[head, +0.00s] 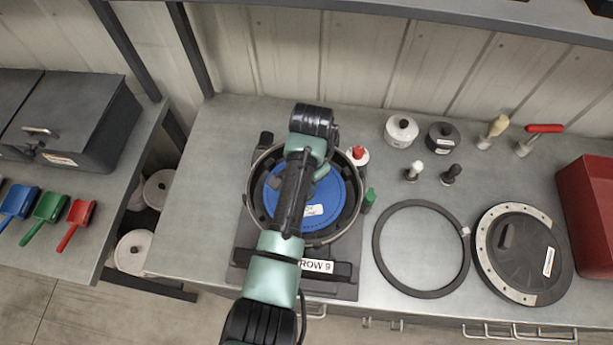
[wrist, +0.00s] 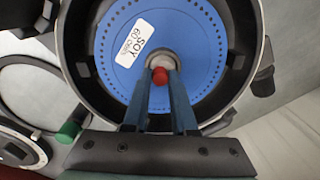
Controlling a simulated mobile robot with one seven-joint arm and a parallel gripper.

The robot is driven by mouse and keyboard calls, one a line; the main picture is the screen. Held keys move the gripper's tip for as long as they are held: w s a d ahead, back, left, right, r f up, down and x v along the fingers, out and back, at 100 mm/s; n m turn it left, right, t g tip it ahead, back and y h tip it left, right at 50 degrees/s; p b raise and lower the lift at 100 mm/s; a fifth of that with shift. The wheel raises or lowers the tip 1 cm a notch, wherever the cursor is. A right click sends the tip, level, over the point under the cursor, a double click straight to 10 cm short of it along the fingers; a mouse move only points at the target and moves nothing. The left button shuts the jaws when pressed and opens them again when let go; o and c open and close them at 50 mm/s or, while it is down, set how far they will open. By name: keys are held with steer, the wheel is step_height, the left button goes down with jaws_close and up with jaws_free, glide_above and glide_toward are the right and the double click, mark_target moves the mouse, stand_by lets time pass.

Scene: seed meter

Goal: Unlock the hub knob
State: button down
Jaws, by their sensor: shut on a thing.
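The seed meter (head: 252,222) is a round dark housing, open at the top, on the bench behind a "ROW 6" plate (head: 316,265). A blue seed disc (head: 335,187) lies inside it; the wrist view shows its "SOY 60 cells" label (wrist: 138,43). The hub knob (wrist: 160,77), with a red part and a pale grey base, is at the disc's centre. My gripper (wrist: 161,67) is shut on the knob, one finger on each side. The fingers partly cover the knob. In the head view my arm hides the knob and fingertips.
A black ring (head: 378,250) and a round dark lid (head: 530,252) lie to the right, near a red box (head: 590,215). A green knob (head: 369,197) and a red-topped one (head: 358,155) stand close to the housing. Pots and small tools line the bench's back.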

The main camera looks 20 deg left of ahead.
steer(key=shift+n, duration=0.7)
steer(key=c, duration=0.7)
jaws_free()
steer(key=shift+s+d+r+p, duration=0.1)
steer(key=shift+r+p, duration=0.25)
steer(key=shift+r, duration=1.85)
steer(key=shift+w+d+r+p, duration=0.15)
steer(key=shift+r+p, duration=0.15)
steer(key=shift+r, duration=1.85)
steer(key=shift+s+d+r+p, duration=0.15)
steer(key=shift+r+p, duration=0.2)
steer(key=shift+r, duration=1.85)
steer(key=shift+a, duration=0.1)
